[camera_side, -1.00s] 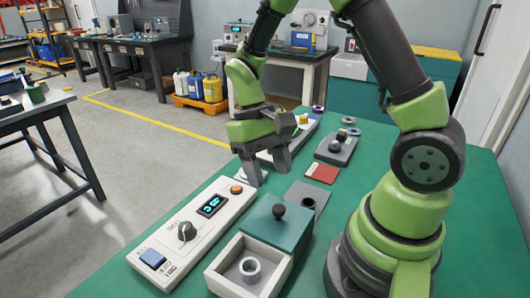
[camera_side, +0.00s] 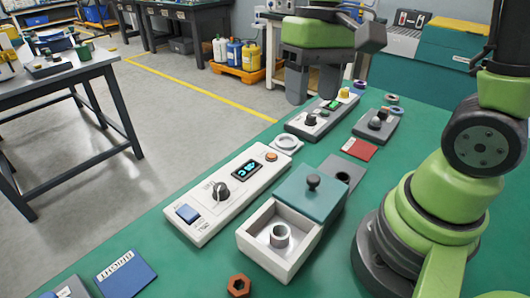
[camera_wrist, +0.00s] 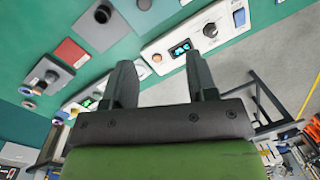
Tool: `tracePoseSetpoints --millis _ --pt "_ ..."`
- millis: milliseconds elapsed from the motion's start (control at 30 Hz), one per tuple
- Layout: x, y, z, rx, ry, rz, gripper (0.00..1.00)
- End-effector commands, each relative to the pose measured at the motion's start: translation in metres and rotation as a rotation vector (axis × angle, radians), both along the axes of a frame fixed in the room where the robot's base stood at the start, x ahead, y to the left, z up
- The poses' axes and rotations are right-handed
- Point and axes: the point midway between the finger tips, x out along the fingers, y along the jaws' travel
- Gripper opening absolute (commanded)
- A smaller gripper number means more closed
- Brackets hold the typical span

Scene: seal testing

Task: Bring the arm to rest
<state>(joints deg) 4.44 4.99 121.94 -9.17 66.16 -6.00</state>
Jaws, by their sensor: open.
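My gripper (camera_side: 312,94) is raised at the back of the green table in the side view, with its two dark fingers apart and nothing between them. The wrist view shows the same open fingers (camera_wrist: 160,75) with clear space between them. The fingers overlap the far end of a second white panel (camera_side: 322,117) in the side view; I cannot tell their exact height, but they look clear of it.
A white control panel (camera_side: 245,190) with knob and lit display lies midway on the table. A white box (camera_side: 262,254) holds a grey ring (camera_side: 279,236) beside its teal lid (camera_side: 300,192). A red card (camera_side: 358,148) and an orange nut (camera_side: 238,285) lie nearby.

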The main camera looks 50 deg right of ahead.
Motion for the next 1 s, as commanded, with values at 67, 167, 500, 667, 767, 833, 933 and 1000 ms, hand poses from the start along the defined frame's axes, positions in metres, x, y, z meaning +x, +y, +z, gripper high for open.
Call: tracePoseSetpoints --millis 67,167,500,667,767,833,933,1000 --pt "-0.011 0.005 0.021 -0.001 -0.125 -0.003 0.52" --pt "-0.026 0.011 0.041 0.003 -0.272 -0.005 0.52" --pt "-0.068 0.022 0.071 0.035 -0.630 -0.021 0.52" --pt "-0.072 0.023 0.073 0.041 -0.672 -0.024 0.52" --pt "-0.072 0.023 0.073 0.042 -0.672 -0.024 0.52" --pt "-0.072 0.023 0.073 0.041 -0.672 -0.024 0.52" --pt "-0.072 0.023 0.073 0.042 -0.671 -0.024 0.52" --pt "-0.072 0.023 0.073 0.042 -0.671 -0.024 0.52"
